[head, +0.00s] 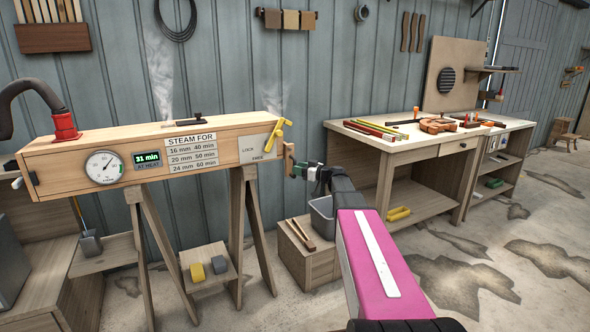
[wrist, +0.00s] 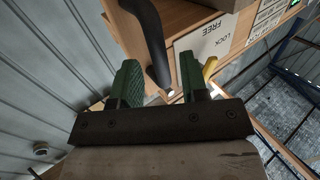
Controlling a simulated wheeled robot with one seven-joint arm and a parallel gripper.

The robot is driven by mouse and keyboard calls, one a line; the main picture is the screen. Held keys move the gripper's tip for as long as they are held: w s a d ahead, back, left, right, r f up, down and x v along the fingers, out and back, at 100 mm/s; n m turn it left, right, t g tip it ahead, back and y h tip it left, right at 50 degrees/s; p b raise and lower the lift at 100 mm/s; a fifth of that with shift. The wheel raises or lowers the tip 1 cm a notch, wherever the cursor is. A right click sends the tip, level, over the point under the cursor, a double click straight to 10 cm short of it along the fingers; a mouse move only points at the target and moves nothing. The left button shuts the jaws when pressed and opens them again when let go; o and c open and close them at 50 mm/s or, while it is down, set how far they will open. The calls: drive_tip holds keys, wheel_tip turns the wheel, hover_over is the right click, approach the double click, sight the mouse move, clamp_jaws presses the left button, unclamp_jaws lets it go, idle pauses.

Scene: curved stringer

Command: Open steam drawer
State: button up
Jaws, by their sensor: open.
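The steam box (head: 140,150) is a long wooden box on trestles, with white steam rising above it. A yellow lever (head: 273,140) sits over a plate marked LOCK and FREE (head: 253,150) at its right end; the lever's lower end lies near FREE. My gripper (head: 305,171) is open beside this handle. In the wrist view, a dark curved handle (wrist: 153,42) reaches down between the green fingers of my gripper (wrist: 160,86), with gaps visible on both sides. The drawer front is mostly hidden.
A gauge (head: 104,167) and a display reading 31 min (head: 147,159) are on the box front. A wooden crate (head: 310,262) with a grey bin (head: 322,218) stands below my gripper. A workbench (head: 400,150) with tools stands at the right. Open floor lies at the lower right.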

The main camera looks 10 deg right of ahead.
drive_tip(key=shift+x, duration=1.2)
clamp_jaws()
drive_tip(key=shift+d, duration=0.1)
drive_tip(key=w+d, duration=0.3)
drive_tip(key=d, duration=0.7)
drive_tip(key=w+d, duration=0.3)
drive_tip(key=d, duration=0.7)
drive_tip(key=w+d, duration=0.4)
drive_tip(key=d, duration=0.7)
drive_tip(key=shift+d, duration=0.1)
unclamp_jaws()
